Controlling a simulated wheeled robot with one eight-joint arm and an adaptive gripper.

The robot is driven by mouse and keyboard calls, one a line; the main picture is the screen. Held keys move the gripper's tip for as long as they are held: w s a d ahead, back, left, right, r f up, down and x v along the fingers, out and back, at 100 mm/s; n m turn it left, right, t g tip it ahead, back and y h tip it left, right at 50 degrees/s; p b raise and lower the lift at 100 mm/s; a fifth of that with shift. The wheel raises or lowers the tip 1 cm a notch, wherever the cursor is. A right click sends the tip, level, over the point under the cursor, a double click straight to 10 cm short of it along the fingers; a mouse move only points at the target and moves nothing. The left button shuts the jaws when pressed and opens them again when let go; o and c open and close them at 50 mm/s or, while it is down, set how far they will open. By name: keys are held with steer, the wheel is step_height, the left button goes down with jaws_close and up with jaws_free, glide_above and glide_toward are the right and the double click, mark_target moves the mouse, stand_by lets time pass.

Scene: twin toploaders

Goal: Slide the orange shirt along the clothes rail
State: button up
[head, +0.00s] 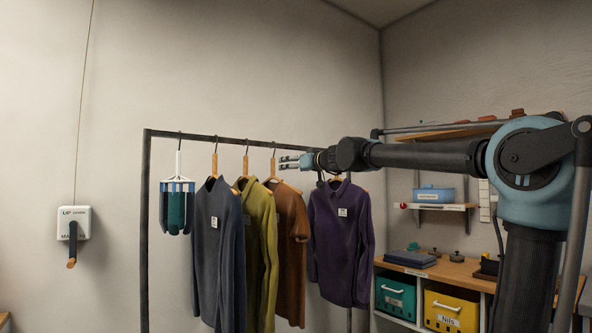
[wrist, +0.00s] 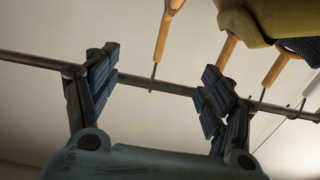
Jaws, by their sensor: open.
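The orange shirt (head: 291,218), a brownish orange, hangs from the clothes rail (head: 207,136) on a wooden hanger. It is between the olive shirt (head: 264,215) on its left and the purple shirt (head: 341,235) on its right. My gripper (head: 287,162) is open just right of the orange shirt's hanger, below the bar. In the wrist view, my gripper's fingers (wrist: 160,78) stand apart with the rail (wrist: 30,59) passing behind them. A wooden hanger neck (wrist: 168,32), apparently the orange shirt's, shows between the fingers. I cannot tell its depth.
A dark grey-blue shirt (head: 218,250) and a hanger with striped top and dark green cloths (head: 176,210) hang farther left. A bench with teal (head: 395,297) and yellow (head: 451,308) bins stands at right. Bare bar lies between the orange and purple shirts.

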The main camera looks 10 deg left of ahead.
mark_target(274, 167)
steer(key=shift+x, duration=7.85)
steer(key=shift+s, duration=0.1)
jaws_close()
